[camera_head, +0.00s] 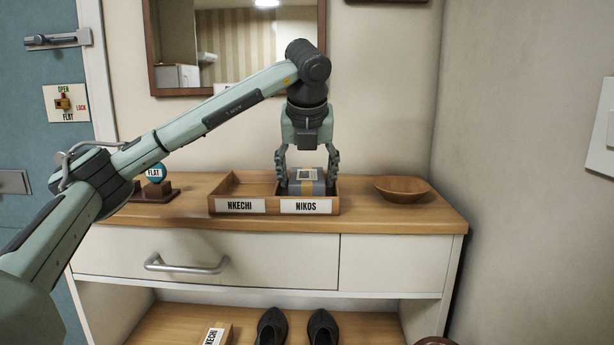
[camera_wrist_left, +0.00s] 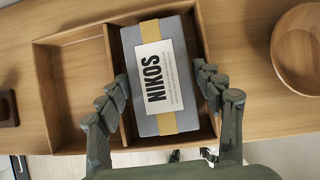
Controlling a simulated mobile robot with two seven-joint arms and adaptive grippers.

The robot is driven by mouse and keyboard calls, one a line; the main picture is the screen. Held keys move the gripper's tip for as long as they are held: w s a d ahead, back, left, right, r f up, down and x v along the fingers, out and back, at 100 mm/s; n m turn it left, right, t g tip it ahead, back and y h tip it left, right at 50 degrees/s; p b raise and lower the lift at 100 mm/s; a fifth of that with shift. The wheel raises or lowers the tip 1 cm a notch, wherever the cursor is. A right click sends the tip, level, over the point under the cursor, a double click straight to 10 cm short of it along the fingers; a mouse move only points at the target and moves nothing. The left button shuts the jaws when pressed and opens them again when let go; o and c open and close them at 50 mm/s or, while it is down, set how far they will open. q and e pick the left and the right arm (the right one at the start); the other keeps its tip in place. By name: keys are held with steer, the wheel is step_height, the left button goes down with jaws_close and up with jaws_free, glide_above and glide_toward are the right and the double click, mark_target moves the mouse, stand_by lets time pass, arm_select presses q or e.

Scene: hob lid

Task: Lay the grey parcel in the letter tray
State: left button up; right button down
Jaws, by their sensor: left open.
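The grey parcel (camera_head: 306,187) has a yellow band and a white label that reads NIKOS in the left wrist view (camera_wrist_left: 180,70). It lies in the right compartment, marked NIKOS, of the wooden letter tray (camera_head: 217,204). The tray's left compartment, marked NKECHI, is empty; its bare floor shows in the left wrist view (camera_wrist_left: 80,95). My left gripper (camera_head: 307,182) points down over the parcel, with its fingers open on either side of it. In the left wrist view a finger shows at each side of the parcel. My right gripper is not in view.
A wooden bowl (camera_head: 402,188) stands right of the tray on the cabinet top (camera_head: 385,217). A blue ball tag marked FLAT (camera_head: 154,171) on a dark stand is at the left. A mirror (camera_head: 222,48) hangs behind. Black shoes (camera_head: 272,327) and a NKECHI parcel (camera_head: 215,335) lie on the shelf below.

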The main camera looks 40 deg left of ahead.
arm_select(q)
steer(key=v, duration=0.7)
steer(key=shift+r+p, duration=0.35)
steer(key=shift+r, duration=0.05)
steer(key=shift+p+v, duration=0.6)
steer(key=shift+v, duration=1.55)
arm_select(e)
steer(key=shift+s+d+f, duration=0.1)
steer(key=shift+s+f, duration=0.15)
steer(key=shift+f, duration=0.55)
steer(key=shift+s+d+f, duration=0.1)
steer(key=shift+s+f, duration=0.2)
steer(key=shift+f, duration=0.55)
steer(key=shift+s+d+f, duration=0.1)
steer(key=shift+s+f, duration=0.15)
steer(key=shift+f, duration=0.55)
arm_select(q)
steer(key=shift+s+d+f, duration=0.1)
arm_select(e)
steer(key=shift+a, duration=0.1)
